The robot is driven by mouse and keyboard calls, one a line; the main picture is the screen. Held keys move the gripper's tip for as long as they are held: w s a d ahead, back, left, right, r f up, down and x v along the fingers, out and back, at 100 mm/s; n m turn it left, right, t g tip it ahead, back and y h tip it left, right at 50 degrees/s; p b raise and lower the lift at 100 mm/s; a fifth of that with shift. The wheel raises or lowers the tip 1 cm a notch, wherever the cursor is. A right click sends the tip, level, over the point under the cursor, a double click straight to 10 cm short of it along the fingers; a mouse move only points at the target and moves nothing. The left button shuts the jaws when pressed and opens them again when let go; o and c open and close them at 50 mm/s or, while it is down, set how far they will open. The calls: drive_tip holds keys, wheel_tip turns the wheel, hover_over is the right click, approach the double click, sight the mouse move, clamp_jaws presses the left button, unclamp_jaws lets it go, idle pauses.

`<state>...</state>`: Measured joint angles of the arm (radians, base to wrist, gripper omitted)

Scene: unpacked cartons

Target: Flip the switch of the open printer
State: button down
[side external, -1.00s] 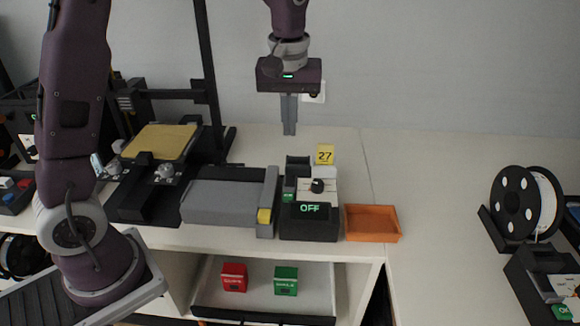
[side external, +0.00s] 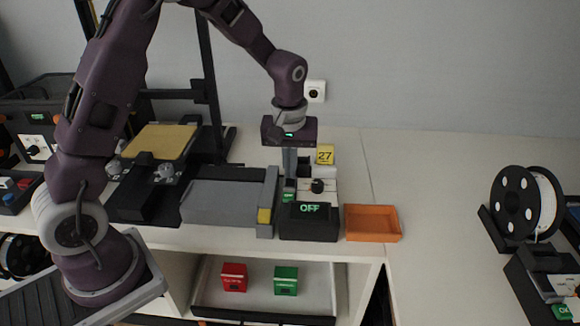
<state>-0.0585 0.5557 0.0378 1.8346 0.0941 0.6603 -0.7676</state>
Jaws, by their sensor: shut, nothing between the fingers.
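The open-frame printer (side external: 160,143) with a yellow bed stands at the back left of the table. A small control box (side external: 309,222) in front of my gripper shows a green "OFF" display, with a black knob (side external: 317,186) on its pale top. A small green labelled part (side external: 289,196) sits at its left. My gripper (side external: 289,175) is shut and empty, pointing straight down at the back left of the control box. Its fingertips are close to the box's rear part; I cannot tell whether they touch it.
A grey block (side external: 225,202) lies left of the control box, an orange tray (side external: 372,223) right of it. A yellow "27" tag (side external: 325,154) stands behind. An open drawer (side external: 312,299) below holds a red box (side external: 234,277) and a green box (side external: 286,280). A spool (side external: 527,203) stands right.

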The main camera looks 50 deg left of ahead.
drive_tip(key=shift+w+a+f, duration=0.1)
drive_tip(key=shift+a+f, duration=0.2)
drive_tip(key=shift+f, duration=0.2)
drive_tip(key=shift+w+f+g+h, duration=0.1)
drive_tip(key=shift+g+h, duration=0.3)
drive_tip(key=shift+a, duration=0.1)
drive_tip(key=shift+a+f, duration=0.1)
drive_tip(key=shift+s, duration=0.2)
drive_tip(key=shift+s+d, duration=0.4)
drive_tip(key=shift+d, duration=0.35)
wheel_tip(320, 180, up, 15)
drive_tip(key=shift+w, duration=0.3)
